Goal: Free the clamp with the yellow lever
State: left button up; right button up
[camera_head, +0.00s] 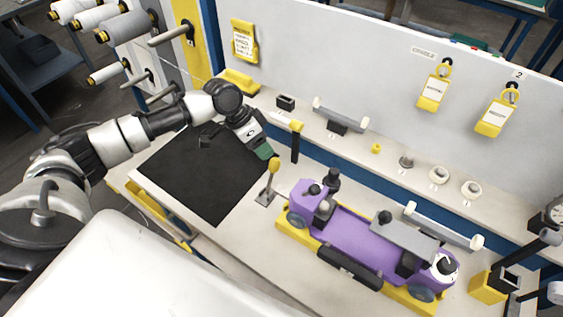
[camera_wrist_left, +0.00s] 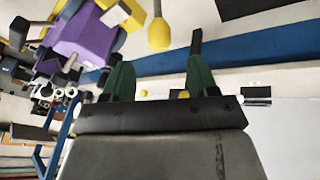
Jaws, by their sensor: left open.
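The clamp lever (camera_head: 273,167) has a yellow rounded knob and a grey stem rising from a small metal base (camera_head: 265,198) on the bench, left of the purple shuttle (camera_head: 355,240). My left gripper (camera_head: 266,154) has green fingers and hovers just above and beside the knob. In the left wrist view the open fingers (camera_wrist_left: 158,68) point toward the yellow knob (camera_wrist_left: 159,35), which shows beyond the tips, between their lines. I see no contact. The purple shuttle also shows in that view (camera_wrist_left: 80,40). My right gripper is not in view.
A black post with a yellow top (camera_head: 295,145) stands close behind the lever. The shuttle sits on a yellow cradle (camera_head: 287,233). A black mat (camera_head: 190,175) lies to the left, clear of objects. Rollers and small parts line the rear shelf (camera_head: 390,165).

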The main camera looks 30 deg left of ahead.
aim_at(273, 160)
pick_arm(q)
jog(key=x, duration=0.3)
jog(key=shift+s+f+p, duration=0.1)
jog(key=shift+f+p, duration=0.1)
jog(key=shift+p, duration=0.15)
jog(key=x, duration=0.4)
jog(key=shift+d+r+p, duration=0.1)
jog(key=shift+d+p, duration=0.2)
jog(key=shift+p, duration=0.1)
jog(key=shift+w+f, duration=0.2)
jog(key=shift+f, duration=0.4)
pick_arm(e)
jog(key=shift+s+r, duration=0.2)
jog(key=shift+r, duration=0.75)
pick_arm(q)
jog(key=shift+d, duration=0.1)
jog(key=c, duration=0.9)
grip_shut()
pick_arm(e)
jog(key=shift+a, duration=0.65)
